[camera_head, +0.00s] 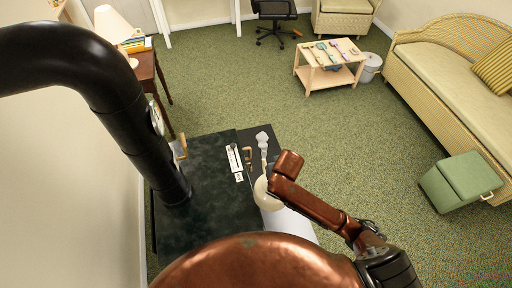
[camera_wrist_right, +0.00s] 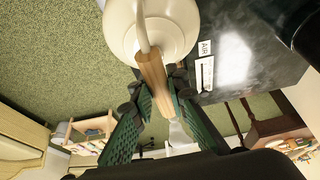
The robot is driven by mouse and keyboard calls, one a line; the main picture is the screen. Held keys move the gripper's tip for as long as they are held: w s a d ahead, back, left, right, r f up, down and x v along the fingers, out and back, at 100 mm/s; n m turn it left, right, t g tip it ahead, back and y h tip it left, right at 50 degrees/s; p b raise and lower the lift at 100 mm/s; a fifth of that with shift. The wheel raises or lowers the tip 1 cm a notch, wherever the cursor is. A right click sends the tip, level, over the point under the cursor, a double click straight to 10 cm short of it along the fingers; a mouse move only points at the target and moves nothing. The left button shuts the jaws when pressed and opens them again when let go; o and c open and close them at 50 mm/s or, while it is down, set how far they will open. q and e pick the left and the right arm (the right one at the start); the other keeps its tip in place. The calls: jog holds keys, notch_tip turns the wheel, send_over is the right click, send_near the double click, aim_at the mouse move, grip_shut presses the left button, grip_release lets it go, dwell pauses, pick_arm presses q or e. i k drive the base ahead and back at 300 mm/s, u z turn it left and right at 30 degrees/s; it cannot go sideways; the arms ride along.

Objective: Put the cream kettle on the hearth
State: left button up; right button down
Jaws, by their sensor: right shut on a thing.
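The cream kettle (camera_head: 262,196) shows in the head view just left of the copper end of my right arm, which covers part of it. In the right wrist view the kettle (camera_wrist_right: 178,22) fills the top, with its wooden handle (camera_wrist_right: 152,84) between the green pads of my right gripper (camera_wrist_right: 158,98). The gripper is shut on that handle. A dark slab-like surface (camera_head: 205,222) lies left of the kettle, with the black pipe standing on it. I cannot tell which part is the hearth, or whether the kettle touches anything. My left gripper is not in view.
A thick black pipe (camera_head: 110,80) rises at left. White labels (camera_head: 234,158) and a pale long-handled object (camera_head: 263,140) lie near the kettle. A green box stool (camera_head: 460,182) and wicker sofa (camera_head: 440,70) stand right. The carpet between is clear.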

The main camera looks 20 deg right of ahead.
aim_at(256, 148)
jog(key=k, duration=1.65)
jog(key=z, duration=1.35)
jog(key=i, duration=3.65)
jog(key=u, duration=1.65)
